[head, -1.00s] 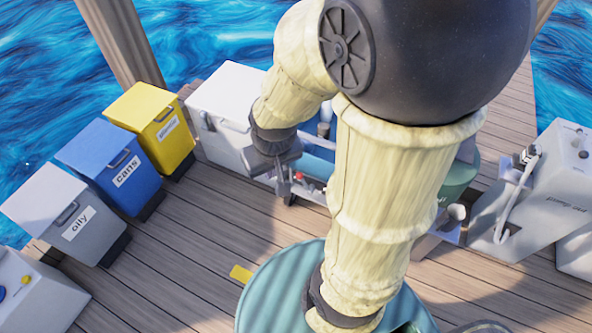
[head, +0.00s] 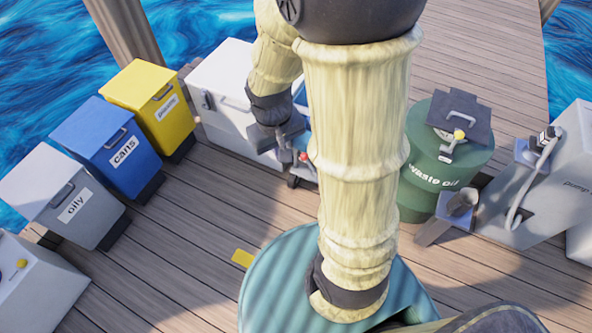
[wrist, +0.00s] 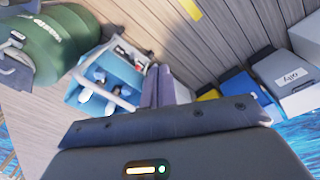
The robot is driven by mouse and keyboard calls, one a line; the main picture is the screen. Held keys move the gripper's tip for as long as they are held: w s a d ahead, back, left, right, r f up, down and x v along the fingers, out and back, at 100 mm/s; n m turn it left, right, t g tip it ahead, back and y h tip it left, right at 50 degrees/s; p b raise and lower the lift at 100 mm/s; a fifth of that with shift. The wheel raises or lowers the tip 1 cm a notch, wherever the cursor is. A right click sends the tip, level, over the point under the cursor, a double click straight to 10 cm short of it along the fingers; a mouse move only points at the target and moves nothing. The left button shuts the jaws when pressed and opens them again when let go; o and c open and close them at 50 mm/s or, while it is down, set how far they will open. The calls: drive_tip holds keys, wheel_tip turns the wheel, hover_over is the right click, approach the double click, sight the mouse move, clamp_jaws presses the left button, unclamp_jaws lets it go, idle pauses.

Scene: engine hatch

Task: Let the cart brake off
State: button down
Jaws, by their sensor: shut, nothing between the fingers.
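The cart shows in the wrist view as a blue body (wrist: 105,78) with a pale rail and light items in it. In the head view it is mostly hidden behind my arm; a red-topped part (head: 303,157) shows low beside my gripper. I cannot tell whether that part is the brake. My gripper (wrist: 160,70) is shut and empty, its two fingers together just beside the cart's end in the wrist view. In the head view my gripper (head: 288,143) is partly hidden, and contact with the cart cannot be told.
A white chest (head: 222,75) stands behind. Oily (head: 75,205), cans (head: 122,150) and yellow (head: 165,112) bins line the left. The green waste oil drum (head: 430,185) and a pump-out unit (head: 540,195) stand right. Deck between the bins and my base is clear.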

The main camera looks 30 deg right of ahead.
drive_tip(key=w+d+f+n+g+h+b, duration=0.1)
drive_tip(key=w+d+f+g+h+b, duration=0.2)
drive_tip(key=f+b, duration=0.75)
drive_tip(key=w+d+f+n+h+b, duration=0.1)
drive_tip(key=w+d+f+h+b, duration=0.45)
drive_tip(key=f, duration=0.85)
drive_tip(key=w+f+n+g+h+b, duration=0.1)
drive_tip(key=w+f+g+h+b, duration=0.1)
drive_tip(key=f+b, duration=0.95)
drive_tip(key=w+a+f+n+t+h+b, duration=0.2)
drive_tip(key=w+f+t+h+b, duration=0.2)
drive_tip(key=f+b, duration=0.4)
drive_tip(key=w+a+f+n+t+h+b, duration=0.3)
drive_tip(key=w+f+h+b, duration=0.3)
drive_tip(key=f, duration=0.5)
drive_tip(key=shift+w+a+t+h+b, duration=0.35)
drive_tip(key=shift+w+t+b, duration=0.25)
drive_tip(key=shift+w+b, duration=0.3)
drive_tip(key=shift+d, duration=0.15)
drive_tip(key=b+x, duration=0.6)
drive_tip(key=x, duration=0.7)
drive_tip(key=shift+d+r, duration=0.25)
drive_tip(key=shift+d, duration=0.1)
